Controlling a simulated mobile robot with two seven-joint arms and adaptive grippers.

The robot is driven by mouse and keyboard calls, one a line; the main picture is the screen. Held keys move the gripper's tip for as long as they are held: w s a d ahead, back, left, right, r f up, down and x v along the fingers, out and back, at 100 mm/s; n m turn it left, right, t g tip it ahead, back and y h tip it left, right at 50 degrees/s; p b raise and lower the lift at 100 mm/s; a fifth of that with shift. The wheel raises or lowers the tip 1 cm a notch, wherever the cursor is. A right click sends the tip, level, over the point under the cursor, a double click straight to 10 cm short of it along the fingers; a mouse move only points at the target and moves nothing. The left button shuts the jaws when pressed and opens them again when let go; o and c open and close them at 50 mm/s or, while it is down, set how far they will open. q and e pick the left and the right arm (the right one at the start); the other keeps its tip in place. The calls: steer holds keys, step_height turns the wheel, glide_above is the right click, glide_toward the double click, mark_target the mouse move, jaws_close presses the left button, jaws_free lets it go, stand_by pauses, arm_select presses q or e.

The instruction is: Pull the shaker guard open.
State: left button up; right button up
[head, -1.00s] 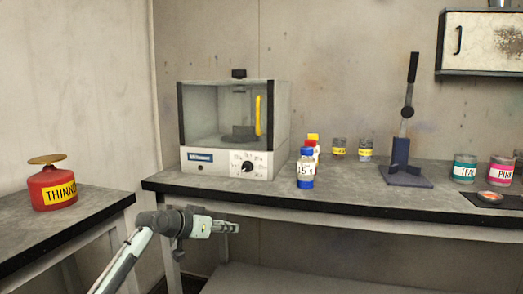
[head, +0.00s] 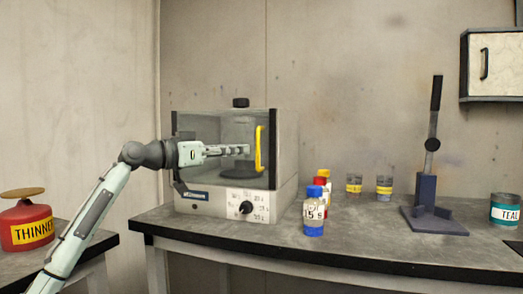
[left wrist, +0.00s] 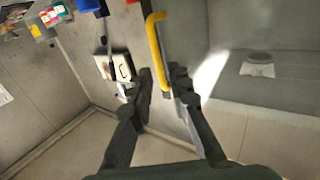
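The shaker (head: 222,207) is a box on the bench with a clear front guard (head: 208,125) that looks shut. A yellow upright handle (head: 259,150) is on the guard's right side. My left gripper (head: 246,150) is in front of the guard, with its tips just left of the handle in the head view. In the left wrist view the left gripper (left wrist: 160,82) has its fingers apart, and the yellow handle (left wrist: 157,45) runs up from between the tips. I cannot tell whether a finger touches it. My right gripper is not in view.
A bottle with a blue cap (head: 314,212) stands on the bench (head: 370,250) right of the shaker, with a red bottle behind. A lever press (head: 427,185) and a teal can (head: 505,208) stand further right. A red thinner can (head: 27,230) is at the left.

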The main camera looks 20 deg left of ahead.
mark_target(258, 165)
arm_select(q)
steer(key=shift+p+x, duration=0.6)
steer(key=shift+x, duration=2.8)
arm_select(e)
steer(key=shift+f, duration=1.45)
arm_select(q)
steer(key=shift+s, duration=0.1)
steer(key=shift+c, duration=0.6)
jaws_close()
